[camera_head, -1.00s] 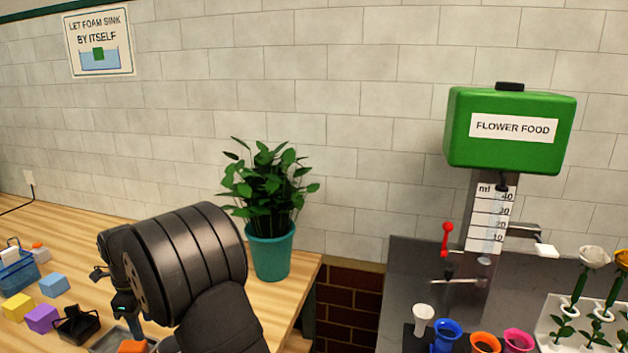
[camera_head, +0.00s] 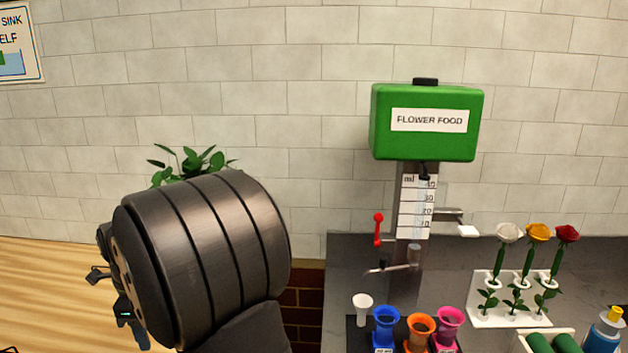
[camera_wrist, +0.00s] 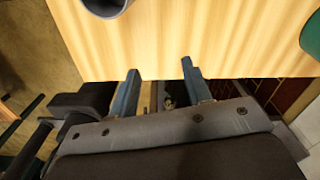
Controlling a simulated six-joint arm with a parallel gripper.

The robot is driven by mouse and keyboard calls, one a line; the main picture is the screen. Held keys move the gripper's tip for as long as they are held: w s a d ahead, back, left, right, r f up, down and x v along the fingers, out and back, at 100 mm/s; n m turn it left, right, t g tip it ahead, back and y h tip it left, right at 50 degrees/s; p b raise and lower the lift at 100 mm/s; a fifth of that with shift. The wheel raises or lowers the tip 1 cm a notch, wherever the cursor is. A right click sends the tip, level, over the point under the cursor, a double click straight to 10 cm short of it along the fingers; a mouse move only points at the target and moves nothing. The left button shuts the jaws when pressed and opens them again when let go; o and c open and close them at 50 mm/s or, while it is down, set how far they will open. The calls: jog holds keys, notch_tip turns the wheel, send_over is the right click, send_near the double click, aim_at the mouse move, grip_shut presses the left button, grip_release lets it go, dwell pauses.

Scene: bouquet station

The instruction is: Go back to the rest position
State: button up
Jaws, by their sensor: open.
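My gripper (camera_wrist: 160,82) shows in the wrist view with its two blue-grey fingers apart and nothing between them. It is over the front edge of the wooden table (camera_wrist: 200,35). In the head view my black wrist and arm fill the lower left, and the fingers are mostly hidden behind them.
A potted plant (camera_head: 190,165) stands behind my arm. On the grey counter (camera_head: 345,270) to the right are a green flower food dispenser (camera_head: 428,150), several small vases (camera_head: 420,328) and a white rack (camera_head: 482,315) with three roses. A grey round container (camera_wrist: 105,6) is on the wooden table.

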jog(key=s+d+f+m, duration=0.1)
jog(key=s+d+m, duration=0.25)
jog(key=d, duration=1.05)
jog(key=s+a+f, duration=0.2)
jog(key=a+f, duration=0.1)
jog(key=a, duration=0.1)
jog(key=shift+s+a+f+n, duration=0.15)
jog(key=shift+s+a+n, duration=0.05)
jog(key=shift+n, duration=0.25)
